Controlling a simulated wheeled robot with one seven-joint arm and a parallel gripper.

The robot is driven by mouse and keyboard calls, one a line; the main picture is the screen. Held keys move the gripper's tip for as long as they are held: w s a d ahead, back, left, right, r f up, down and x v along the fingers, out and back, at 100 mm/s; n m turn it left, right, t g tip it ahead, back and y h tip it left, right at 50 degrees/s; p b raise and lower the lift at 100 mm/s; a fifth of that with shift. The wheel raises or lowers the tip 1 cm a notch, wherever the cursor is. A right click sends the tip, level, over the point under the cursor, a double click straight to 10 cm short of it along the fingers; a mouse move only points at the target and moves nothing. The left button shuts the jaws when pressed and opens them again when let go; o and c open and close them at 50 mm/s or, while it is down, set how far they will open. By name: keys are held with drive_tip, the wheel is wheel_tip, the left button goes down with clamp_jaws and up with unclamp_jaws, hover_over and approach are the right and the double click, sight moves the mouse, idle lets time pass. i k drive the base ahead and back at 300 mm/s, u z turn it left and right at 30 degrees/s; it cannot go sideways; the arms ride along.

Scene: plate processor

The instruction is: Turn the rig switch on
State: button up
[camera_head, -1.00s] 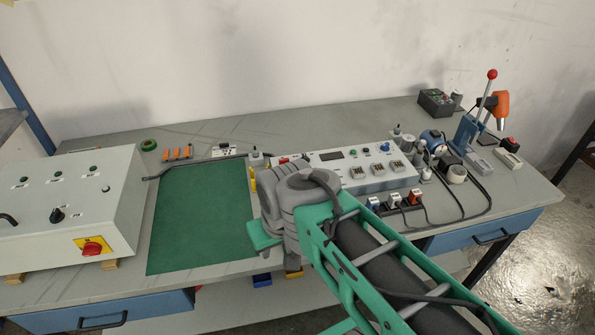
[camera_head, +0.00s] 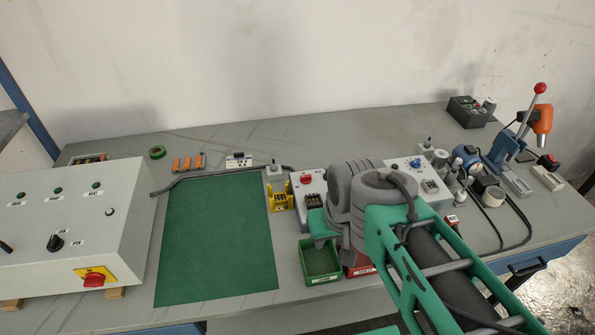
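A white instrument box (camera_head: 313,188) stands on the bench behind my arm, with a red knob (camera_head: 306,179), a blue knob (camera_head: 416,163) and small socket blocks on its sloped face. My arm hides its middle. A larger grey-white control box (camera_head: 130,215) at the left carries green lamps, a black rotary knob (camera_head: 55,242) and a red rotary switch (camera_head: 94,279) on a yellow plate. I cannot read which one is labelled as the rig. My grey and green arm reaches in from the lower right, over the bench's front; my gripper's fingers do not show.
A green mat (camera_head: 215,235) lies clear between the boxes. A yellow holder (camera_head: 279,196), a green bin (camera_head: 320,262) and a red bin (camera_head: 360,268) are near my arm. Cables, a lever press (camera_head: 508,145) and small devices crowd the right side.

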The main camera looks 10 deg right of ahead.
sight(304, 180)
drive_tip(key=z, duration=0.55)
drive_tip(key=k, duration=1.3)
drive_tip(key=u, duration=0.1)
drive_tip(key=i, duration=0.6)
drive_tip(key=u, duration=0.75)
drive_tip(key=i, duration=0.85)
drive_tip(key=z, duration=0.3)
